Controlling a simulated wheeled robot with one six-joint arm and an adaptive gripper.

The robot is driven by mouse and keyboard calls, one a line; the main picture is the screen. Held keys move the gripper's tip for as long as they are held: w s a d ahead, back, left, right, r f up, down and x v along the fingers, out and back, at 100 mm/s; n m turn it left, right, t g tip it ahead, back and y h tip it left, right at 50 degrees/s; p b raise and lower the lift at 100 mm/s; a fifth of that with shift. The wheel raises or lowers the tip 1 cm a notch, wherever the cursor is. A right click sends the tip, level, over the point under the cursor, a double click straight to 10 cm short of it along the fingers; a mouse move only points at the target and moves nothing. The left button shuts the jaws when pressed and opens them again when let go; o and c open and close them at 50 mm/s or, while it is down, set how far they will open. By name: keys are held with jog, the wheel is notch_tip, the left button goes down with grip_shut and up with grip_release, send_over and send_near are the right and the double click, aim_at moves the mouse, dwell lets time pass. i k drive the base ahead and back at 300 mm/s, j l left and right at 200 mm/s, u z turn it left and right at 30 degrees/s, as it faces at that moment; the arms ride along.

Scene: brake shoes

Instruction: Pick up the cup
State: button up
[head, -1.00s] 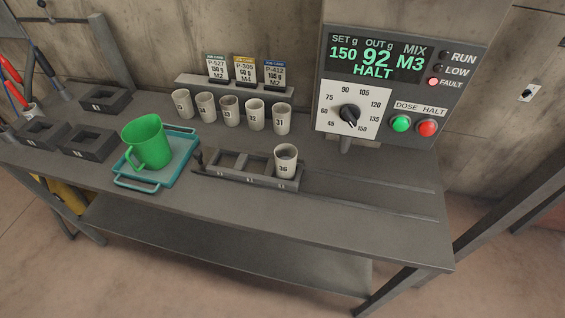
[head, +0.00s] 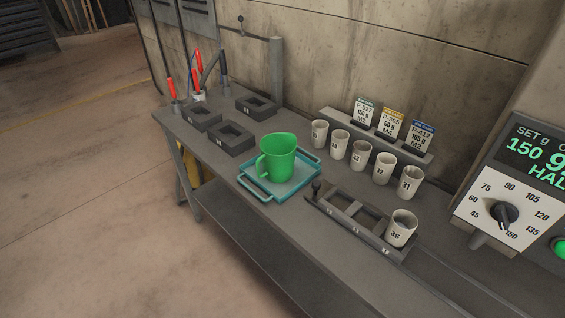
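A row of several pale numbered cups stands upright along the back of the bench; among them are cup 33 (head: 361,155), cup 32 (head: 384,168) and cup 31 (head: 410,183). Another pale cup, number 36 (head: 400,230), stands upright in the right end of a dark slotted rack (head: 329,220), with something grey inside it. A green jug (head: 279,161) with a handle and spout stands on a teal tray (head: 301,184) to the left of the rack. Which cup the task means cannot be told from the picture. My gripper is not in view.
A control box (head: 512,195) with a dial and display stands at the right, partly cut off. Label cards (head: 390,124) stand behind the cups. Dark square holders (head: 231,139) and red-handled tools (head: 170,89) are at the bench's left end. Open floor (head: 90,200) lies to the left.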

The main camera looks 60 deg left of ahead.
aim_at(403, 224)
jog(key=u, duration=1.55)
jog(key=i+l+z, duration=0.3)
jog(key=i, duration=0.25)
jog(key=i+l+z, duration=0.15)
jog(key=i+z, duration=0.2)
jog(key=i, duration=0.2)
jog(key=k+j, duration=0.9)
jog(key=j, duration=0.15)
jog(key=i, duration=0.2)
